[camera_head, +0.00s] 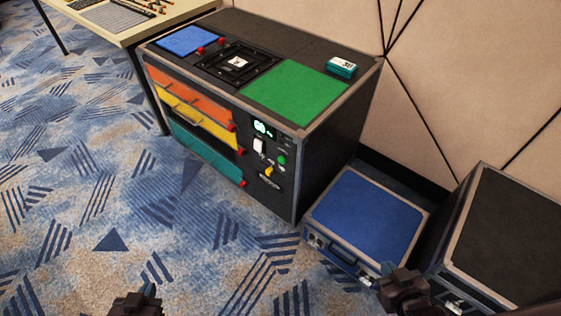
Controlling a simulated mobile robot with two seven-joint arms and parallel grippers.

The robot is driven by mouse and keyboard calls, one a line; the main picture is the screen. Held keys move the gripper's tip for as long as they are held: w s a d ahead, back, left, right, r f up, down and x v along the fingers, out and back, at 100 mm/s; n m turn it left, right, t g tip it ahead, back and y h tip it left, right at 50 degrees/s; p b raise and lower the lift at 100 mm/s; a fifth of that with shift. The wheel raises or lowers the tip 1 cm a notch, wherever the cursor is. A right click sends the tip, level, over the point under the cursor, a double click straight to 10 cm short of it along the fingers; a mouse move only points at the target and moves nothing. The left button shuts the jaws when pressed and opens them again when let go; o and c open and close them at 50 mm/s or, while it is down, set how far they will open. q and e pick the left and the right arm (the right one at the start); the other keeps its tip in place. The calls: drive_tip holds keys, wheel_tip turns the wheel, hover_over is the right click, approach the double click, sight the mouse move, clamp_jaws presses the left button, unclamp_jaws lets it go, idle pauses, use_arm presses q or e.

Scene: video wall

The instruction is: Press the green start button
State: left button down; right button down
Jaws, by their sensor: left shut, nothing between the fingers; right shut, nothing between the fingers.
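The green start button (282,160) is a small round green knob on the front panel of the dark cabinet (325,160), at the right end of its front face. A lit display (263,129), a white switch (258,145) and a yellow knob (268,171) sit around it. My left gripper (150,291) is shut and empty at the bottom edge, over the carpet, well apart from the cabinet. My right gripper (389,270) is shut and empty in front of the blue case, below and to the right of the button. Neither gripper touches the button.
The cabinet has orange, yellow and teal drawers (205,155) with red knobs. A blue-topped case (365,220) and a black case (515,235) stand on the floor at right. A table (125,25) is at upper left. Open carpet lies before the cabinet.

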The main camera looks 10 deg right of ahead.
drive_tip(key=shift+w+a+r, duration=0.1)
drive_tip(key=shift+w+a, duration=0.1)
drive_tip(key=shift+w, duration=0.15)
drive_tip(key=shift+d, duration=0.15)
idle(0.3)
